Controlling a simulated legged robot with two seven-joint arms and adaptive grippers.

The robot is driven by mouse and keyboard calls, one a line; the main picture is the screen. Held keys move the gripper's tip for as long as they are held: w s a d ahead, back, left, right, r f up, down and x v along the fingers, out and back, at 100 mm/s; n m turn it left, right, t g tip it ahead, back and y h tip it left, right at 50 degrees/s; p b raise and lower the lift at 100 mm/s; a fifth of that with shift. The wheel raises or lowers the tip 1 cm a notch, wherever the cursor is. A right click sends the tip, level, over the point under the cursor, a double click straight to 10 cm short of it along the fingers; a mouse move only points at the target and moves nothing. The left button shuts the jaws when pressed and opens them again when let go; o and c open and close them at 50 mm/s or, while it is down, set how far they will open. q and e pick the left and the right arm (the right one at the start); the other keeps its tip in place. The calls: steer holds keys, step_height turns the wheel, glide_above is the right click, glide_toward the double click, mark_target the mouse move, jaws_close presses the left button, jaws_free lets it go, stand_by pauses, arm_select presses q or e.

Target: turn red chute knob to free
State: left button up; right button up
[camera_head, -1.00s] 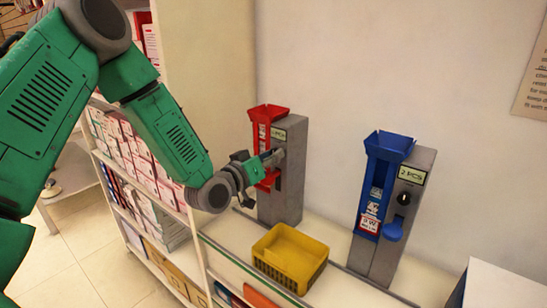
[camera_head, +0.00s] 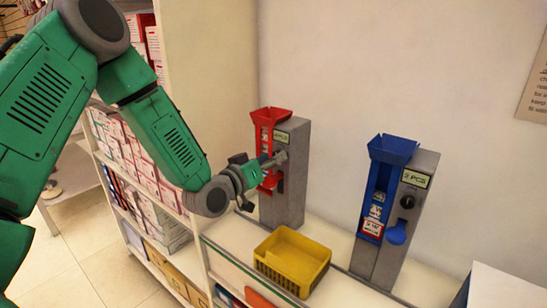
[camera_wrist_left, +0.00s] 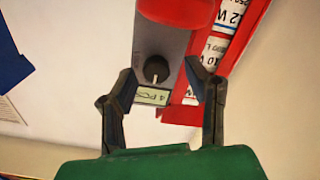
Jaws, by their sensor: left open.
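The red chute (camera_head: 268,140) is on the front of a grey dispenser post (camera_head: 294,190) at the centre of the head view. In the left wrist view, its black round knob (camera_wrist_left: 156,69) sits on the grey panel beside a "4 PCS" label (camera_wrist_left: 153,96). A small pale mark on the knob points toward the label. My left gripper (camera_head: 268,165) is at the front of this dispenser and hides the knob in the head view. In the wrist view its open fingers (camera_wrist_left: 160,76) straddle the knob's position; I cannot tell whether they touch it.
A blue chute (camera_head: 377,190) with its own black knob (camera_head: 407,201) stands to the right. A yellow crate (camera_head: 292,257) sits on the counter in front. Shelves of boxes (camera_head: 130,165) stand at the left, near my left arm.

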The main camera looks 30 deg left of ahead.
arm_select(q)
steer(key=s+a, duration=0.1)
steer(key=s, duration=1)
steer(key=s+d+f+m+g+b, duration=0.1)
steer(key=s+d+f+g, duration=0.15)
steer(key=f, duration=0.55)
steer(key=s+d+f+m+g+b, duration=0.1)
steer(key=s+d+f+g+b, duration=0.2)
steer(key=f, duration=0.5)
steer(key=s+d+f+m+g, duration=0.1)
steer(key=s+d+f+g, duration=0.2)
steer(key=f, duration=0.6)
steer(key=s+d+f+g+b, duration=0.1)
steer(key=s+f+g, duration=0.3)
steer(key=s, duration=0.5)
steer(key=s+d+f+m+g+y+b, duration=0.1)
steer(key=s+f+g, duration=0.4)
steer(key=s+f, duration=0.4)
steer(key=shift+s+d+f, duration=0.15)
steer(key=shift+s, duration=0.25)
